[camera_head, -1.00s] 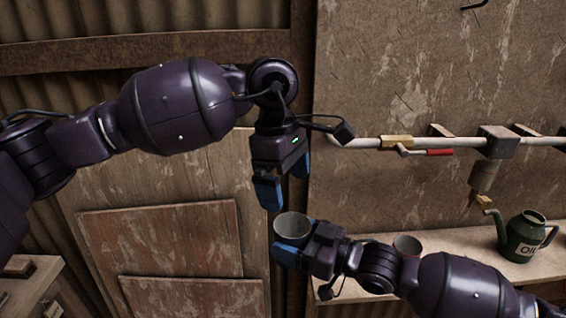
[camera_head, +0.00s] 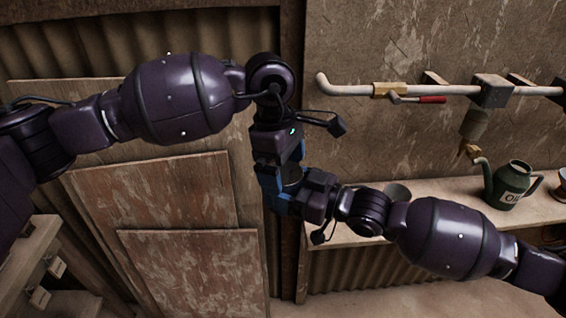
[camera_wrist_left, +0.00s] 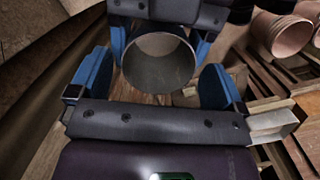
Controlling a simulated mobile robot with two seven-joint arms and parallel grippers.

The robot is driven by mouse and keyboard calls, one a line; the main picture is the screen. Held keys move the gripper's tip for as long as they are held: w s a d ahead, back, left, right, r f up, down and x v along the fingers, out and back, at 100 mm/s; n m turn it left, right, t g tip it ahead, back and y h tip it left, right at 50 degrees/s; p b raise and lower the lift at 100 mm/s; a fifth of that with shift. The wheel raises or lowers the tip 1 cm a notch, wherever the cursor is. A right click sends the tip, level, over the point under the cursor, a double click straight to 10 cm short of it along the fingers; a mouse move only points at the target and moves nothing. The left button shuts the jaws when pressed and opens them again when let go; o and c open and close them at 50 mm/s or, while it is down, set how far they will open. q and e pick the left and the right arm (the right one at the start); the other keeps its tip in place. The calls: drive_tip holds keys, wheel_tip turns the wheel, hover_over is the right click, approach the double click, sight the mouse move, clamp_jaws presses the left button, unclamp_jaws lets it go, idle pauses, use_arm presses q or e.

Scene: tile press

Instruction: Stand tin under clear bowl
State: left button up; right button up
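A grey open-topped tin (camera_wrist_left: 155,70) shows in the left wrist view with its mouth toward the camera. My right gripper (camera_head: 284,198) is shut on its sides with blue fingers. My left gripper (camera_head: 280,178) points down just above it, its blue fingers spread wide on both sides of the tin with gaps. In the head view the tin is mostly hidden between the two grippers. A cloudy bowl (camera_head: 474,122) hangs under a grey block on the wall pipe, with a small brass tap (camera_head: 469,150) at its bottom.
A wooden shelf (camera_head: 440,210) runs below the pipe (camera_head: 350,90). A green oil can (camera_head: 511,186) stands near the bowl. A grey cup (camera_head: 397,192) shows partly behind my right arm. Another vessel (camera_head: 560,181) is at the right edge. Pinkish pots (camera_wrist_left: 280,35) show in the left wrist view.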

use_arm(q)
drive_tip(key=c, duration=0.7)
drive_tip(key=shift+c, duration=0.6)
use_arm(e)
drive_tip(key=o, duration=1)
drive_tip(key=shift+d, duration=0.1)
